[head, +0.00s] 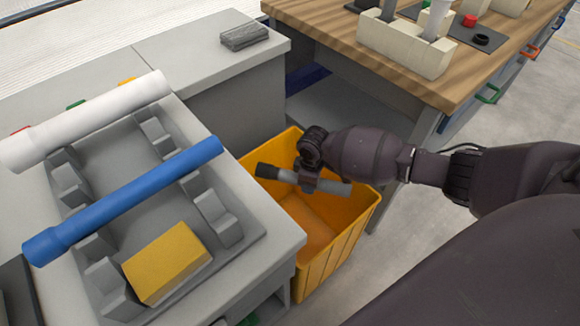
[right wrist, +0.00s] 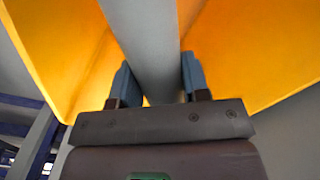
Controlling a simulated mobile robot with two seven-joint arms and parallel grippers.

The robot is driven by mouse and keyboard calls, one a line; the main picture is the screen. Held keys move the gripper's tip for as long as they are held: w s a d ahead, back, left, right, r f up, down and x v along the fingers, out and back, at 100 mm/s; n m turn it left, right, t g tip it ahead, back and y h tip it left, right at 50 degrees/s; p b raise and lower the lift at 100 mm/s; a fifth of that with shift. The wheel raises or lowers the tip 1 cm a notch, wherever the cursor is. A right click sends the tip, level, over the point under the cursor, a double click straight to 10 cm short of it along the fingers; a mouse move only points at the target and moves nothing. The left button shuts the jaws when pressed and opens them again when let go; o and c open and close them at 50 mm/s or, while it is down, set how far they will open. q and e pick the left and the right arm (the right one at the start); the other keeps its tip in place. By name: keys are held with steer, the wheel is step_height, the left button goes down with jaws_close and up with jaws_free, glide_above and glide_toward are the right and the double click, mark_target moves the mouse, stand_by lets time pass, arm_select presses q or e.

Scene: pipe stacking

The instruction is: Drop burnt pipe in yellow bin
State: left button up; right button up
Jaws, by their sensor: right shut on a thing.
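The burnt pipe (head: 333,187) is short and grey with a blackened left end. My right gripper (head: 308,181) is shut on it near its middle and holds it over the open top of the yellow bin (head: 340,243). In the right wrist view the grey pipe (right wrist: 147,40) runs between the two blue-grey fingers (right wrist: 155,82), with the yellow bin walls (right wrist: 255,50) around it. My left gripper is not in view.
Left of the bin stands a grey bench (head: 277,232) with a rack holding a white pipe (head: 90,120), a blue pipe (head: 130,198) and a yellow block (head: 167,263). A wooden table (head: 330,30) stands behind on the right. Grey floor (head: 545,90) is clear at far right.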

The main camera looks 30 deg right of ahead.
steer(key=shift+f, duration=0.1)
steer(key=o, duration=1)
steer(key=shift+o, duration=0.3)
